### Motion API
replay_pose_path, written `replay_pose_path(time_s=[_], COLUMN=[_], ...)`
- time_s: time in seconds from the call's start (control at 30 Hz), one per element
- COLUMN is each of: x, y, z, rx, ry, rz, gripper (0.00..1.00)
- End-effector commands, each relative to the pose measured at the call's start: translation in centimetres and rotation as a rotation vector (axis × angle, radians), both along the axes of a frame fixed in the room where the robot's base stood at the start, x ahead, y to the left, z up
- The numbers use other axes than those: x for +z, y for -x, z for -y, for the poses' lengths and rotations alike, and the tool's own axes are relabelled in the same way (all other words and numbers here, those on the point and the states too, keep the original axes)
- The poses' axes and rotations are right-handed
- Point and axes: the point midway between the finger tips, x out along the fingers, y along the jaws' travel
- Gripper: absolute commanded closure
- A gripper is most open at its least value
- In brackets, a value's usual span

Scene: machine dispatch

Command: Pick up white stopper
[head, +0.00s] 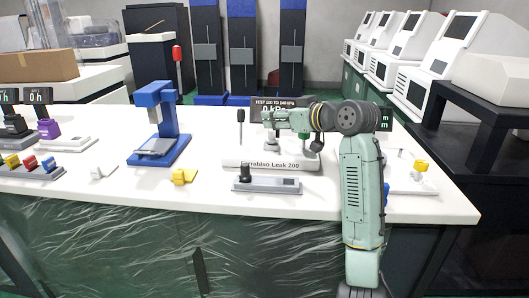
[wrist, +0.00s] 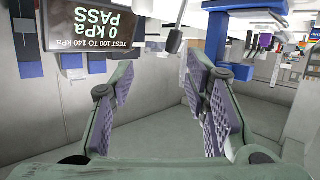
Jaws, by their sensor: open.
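A small white wedge-shaped piece (head: 103,172), which looks like the white stopper, lies on the white bench left of the blue press. My gripper (head: 270,120) is above the leak tester (head: 270,163), well to the right of the white piece and apart from it. In the wrist view my gripper (wrist: 160,75) shows two spread fingers with nothing between their pads. I cannot make out the white piece in the wrist view.
A yellow wedge (head: 183,176) lies right of the white piece, with the blue press (head: 158,130) behind. A grey block with a black knob (head: 265,183) is in front of the tester. The tester's display (wrist: 95,22) reads 0 kPa PASS. Coloured connectors (head: 30,165) stand at left.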

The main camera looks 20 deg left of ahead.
Motion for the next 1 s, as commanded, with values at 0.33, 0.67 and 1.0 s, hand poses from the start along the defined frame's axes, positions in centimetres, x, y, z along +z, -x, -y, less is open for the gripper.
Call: replay_pose_path(time_s=[0.33,0.67,1.0], x=[-3.3,-4.6,-6.4], y=[-2.0,-3.5,-5.3], z=[3.1,0.3,-3.4], rx=[0.017,0.015,0.014], ry=[0.071,0.069,0.068], rz=[-0.108,-0.105,-0.105], gripper=[0.57,0.57,0.57])
